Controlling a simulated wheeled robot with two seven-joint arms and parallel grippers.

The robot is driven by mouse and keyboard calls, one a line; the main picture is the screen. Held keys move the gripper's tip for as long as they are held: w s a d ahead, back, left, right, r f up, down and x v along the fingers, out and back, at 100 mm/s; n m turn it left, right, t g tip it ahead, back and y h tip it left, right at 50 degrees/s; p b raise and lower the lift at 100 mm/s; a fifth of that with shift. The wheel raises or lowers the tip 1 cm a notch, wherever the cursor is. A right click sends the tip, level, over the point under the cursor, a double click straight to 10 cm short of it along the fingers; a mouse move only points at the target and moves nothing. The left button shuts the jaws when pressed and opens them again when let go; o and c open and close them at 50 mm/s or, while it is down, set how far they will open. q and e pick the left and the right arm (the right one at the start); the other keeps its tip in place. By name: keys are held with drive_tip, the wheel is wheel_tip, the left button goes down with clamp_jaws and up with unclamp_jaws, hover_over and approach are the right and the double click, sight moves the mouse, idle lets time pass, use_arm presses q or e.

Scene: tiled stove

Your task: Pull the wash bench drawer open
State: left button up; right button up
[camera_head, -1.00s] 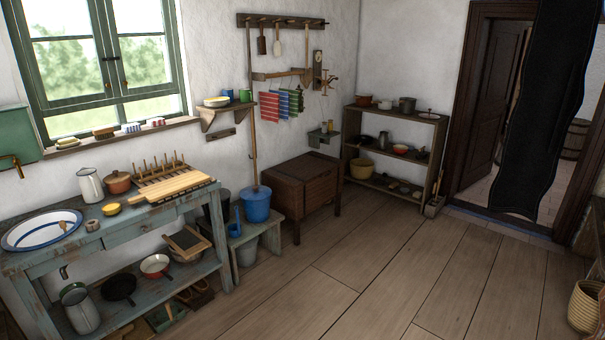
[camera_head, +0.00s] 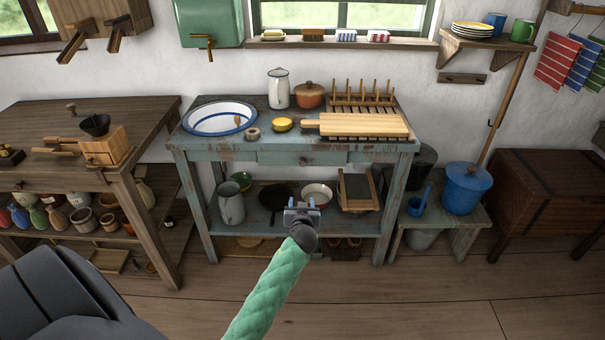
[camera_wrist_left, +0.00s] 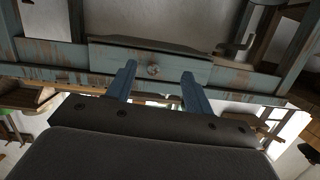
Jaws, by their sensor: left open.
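The wash bench (camera_head: 225,157) is a worn blue-grey table with a lower shelf. Its shallow drawer (camera_head: 275,158) sits under the top and looks shut. A small round knob (camera_head: 303,160) is on the drawer front. In the left wrist view the drawer (camera_wrist_left: 115,60) spans the upper middle, with its knob (camera_wrist_left: 153,71) between the finger lines. My left gripper (camera_head: 302,205) is open and empty, in front of the bench and lower than the drawer in the head view. In the left wrist view its two blue fingers (camera_wrist_left: 158,85) are spread and apart from the knob. My right gripper is not in view.
On the bench top stand a basin (camera_head: 218,118), a white jug (camera_head: 278,88), an orange pot (camera_head: 309,95) and a cutting board (camera_head: 360,125). Pans and a pitcher (camera_head: 231,203) fill the lower shelf. A wooden table (camera_head: 60,120) is left; a stool with a blue bucket (camera_head: 467,187) is right.

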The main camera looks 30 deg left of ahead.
sight(302, 164)
use_arm(q)
drive_tip(key=shift+w+a+r+t+y, duration=0.15)
drive_tip(key=shift+w+a+r+t, duration=0.35)
drive_tip(key=shift+w+a, duration=1.4)
drive_tip(key=shift+w+a+r+t+y, duration=0.25)
drive_tip(key=shift+w+a+r, duration=0.65)
drive_tip(key=shift+w, duration=1.8)
drive_tip(key=shift+w+a+r+t+y, duration=0.1)
drive_tip(key=shift+w+a+r+t, duration=0.35)
drive_tip(key=shift+w+a, duration=1.5)
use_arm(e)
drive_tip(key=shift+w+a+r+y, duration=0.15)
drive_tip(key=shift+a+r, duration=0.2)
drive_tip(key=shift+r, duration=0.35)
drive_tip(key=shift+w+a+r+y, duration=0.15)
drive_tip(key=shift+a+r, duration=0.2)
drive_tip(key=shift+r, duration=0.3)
use_arm(q)
drive_tip(key=shift+w+d, duration=0.35)
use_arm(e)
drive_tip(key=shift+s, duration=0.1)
use_arm(q)
clamp_jaws()
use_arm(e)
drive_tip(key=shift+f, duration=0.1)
